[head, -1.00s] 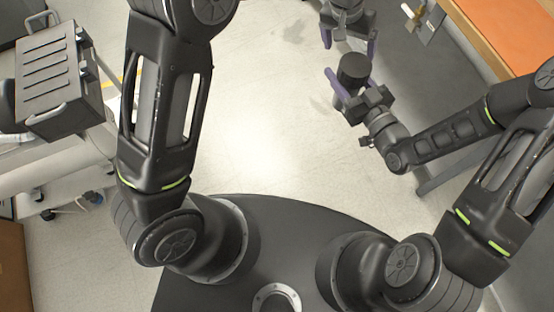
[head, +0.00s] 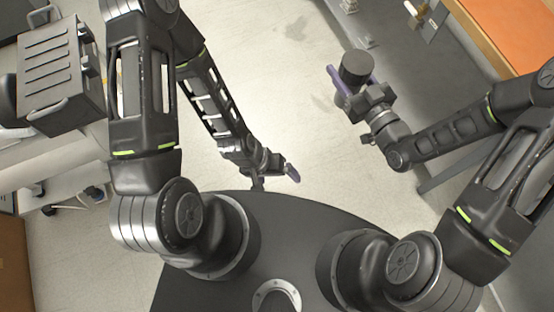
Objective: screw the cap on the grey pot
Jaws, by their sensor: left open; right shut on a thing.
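The dark grey pot (head: 357,67) is a short cylinder with a flat, dark round top. It is held off the floor in the upper right of the head view. My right gripper (head: 354,84) is shut on it, with purple fingers on its sides. I cannot tell whether the flat top is a cap or part of the pot. No separate cap shows. My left gripper (head: 284,170) is open, low in the middle of the view near my base and well apart from the pot. One purple fingertip shows clearly, and I see nothing between its fingers.
An orange-topped bench (head: 510,35) runs along the upper right. A dark ribbed case (head: 52,75) with handles stands at the left on a pale cart or table. The light floor (head: 290,95) between my arms is clear.

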